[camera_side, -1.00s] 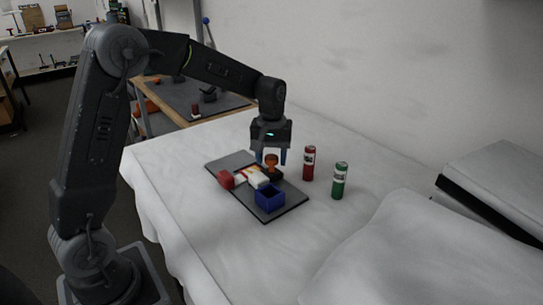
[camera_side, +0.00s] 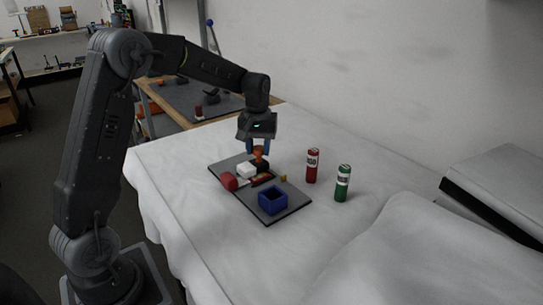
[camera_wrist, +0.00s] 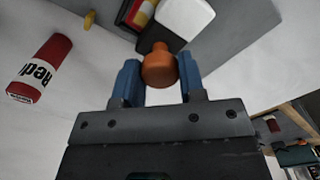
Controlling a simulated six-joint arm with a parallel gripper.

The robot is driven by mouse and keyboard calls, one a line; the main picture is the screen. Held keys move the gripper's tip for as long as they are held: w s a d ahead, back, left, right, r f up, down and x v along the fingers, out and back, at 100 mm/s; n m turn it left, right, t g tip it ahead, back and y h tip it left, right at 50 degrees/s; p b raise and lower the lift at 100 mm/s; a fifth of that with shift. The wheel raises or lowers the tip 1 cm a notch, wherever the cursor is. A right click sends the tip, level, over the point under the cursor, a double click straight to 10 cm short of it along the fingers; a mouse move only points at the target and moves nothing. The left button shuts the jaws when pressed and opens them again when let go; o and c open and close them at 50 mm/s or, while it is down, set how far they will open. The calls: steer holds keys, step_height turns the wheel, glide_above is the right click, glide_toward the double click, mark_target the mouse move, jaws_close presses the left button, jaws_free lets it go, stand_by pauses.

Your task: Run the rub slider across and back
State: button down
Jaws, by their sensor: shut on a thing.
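The rub slider has an orange knob (camera_wrist: 158,68) on a dark base (camera_wrist: 158,34). In the side view its knob (camera_side: 259,153) stands on the grey board (camera_side: 295,204). My gripper (camera_side: 258,152) is over it, pointing down. In the wrist view the blue fingers of my gripper (camera_wrist: 158,80) are on both sides of the knob, shut on it. A white block (camera_side: 247,171) lies beside the base, and a red and yellow strip (camera_wrist: 143,14) shows next to it, partly hidden. A red piece (camera_side: 229,181) sits at the board's left edge.
A blue open box (camera_side: 272,201) sits at the board's front end. A small yellow piece (camera_side: 283,178) is at the board's right edge. A red can (camera_side: 313,166) and a green can (camera_side: 343,183) stand upright on the white cloth (camera_side: 200,150) to the right.

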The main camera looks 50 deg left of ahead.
steer(key=a, duration=0.5)
steer(key=shift+a, duration=0.35)
steer(key=c, duration=0.7)
jaws_free()
steer(key=shift+r, duration=0.15)
step_height(320, 180, up, 14)
steer(key=shift+f, duration=0.2)
